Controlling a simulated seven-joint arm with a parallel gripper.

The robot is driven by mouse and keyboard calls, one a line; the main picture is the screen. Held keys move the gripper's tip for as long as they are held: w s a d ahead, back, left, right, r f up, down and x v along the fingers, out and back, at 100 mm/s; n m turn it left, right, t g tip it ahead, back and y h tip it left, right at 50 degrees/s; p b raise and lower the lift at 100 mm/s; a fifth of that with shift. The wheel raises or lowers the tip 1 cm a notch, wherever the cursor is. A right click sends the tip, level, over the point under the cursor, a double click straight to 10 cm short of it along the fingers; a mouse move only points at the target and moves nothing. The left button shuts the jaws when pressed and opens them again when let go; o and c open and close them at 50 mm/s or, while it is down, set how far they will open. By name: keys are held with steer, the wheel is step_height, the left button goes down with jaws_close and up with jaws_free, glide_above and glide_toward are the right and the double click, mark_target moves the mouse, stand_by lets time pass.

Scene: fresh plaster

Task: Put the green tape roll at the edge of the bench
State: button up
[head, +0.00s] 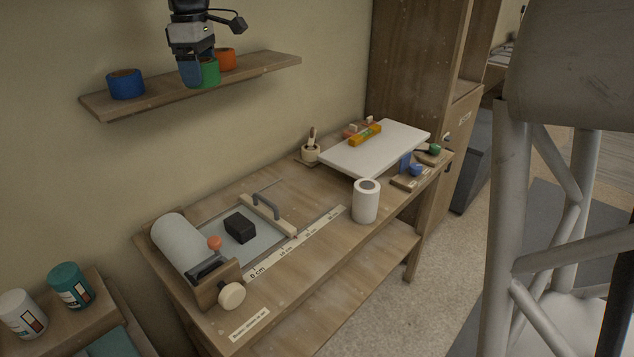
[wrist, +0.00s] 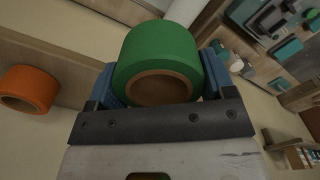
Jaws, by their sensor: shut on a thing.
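The green tape roll (head: 210,75) is at the wall shelf in the head view, between a blue roll and an orange roll. My gripper (head: 190,72) is shut on it, coming from above. In the wrist view the green roll (wrist: 158,50) sits between the two blue fingers of my gripper (wrist: 160,80), its open hole facing the camera. Whether it touches the shelf is hard to tell. The wooden bench (head: 315,265) stands below the shelf, with a bare strip along its front edge.
On the bench are a roller device (head: 180,245), a black block (head: 240,228), a white cylinder (head: 366,203) and a white board (head: 375,148).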

steer(key=s+d+f, duration=0.6)
steer(key=d+f, duration=0.3)
steer(key=f, duration=0.4)
steer(key=s+d+f, duration=0.5)
steer(key=d+f, duration=0.5)
steer(key=f, duration=0.4)
steer(key=s+d+f+n, duration=0.1)
steer(key=s+d+f, duration=0.5)
steer(key=d+f, duration=0.4)
step_height(320, 180, down, 3)
steer(key=shift+s+d+f, duration=0.2)
steer(key=shift+s+d, duration=0.05)
steer(key=shift+s, duration=0.05)
steer(key=shift+w, duration=0.15)
glide_above(326, 243)
steer(key=shift+f, duration=0.75)
steer(key=shift+f, duration=1.75)
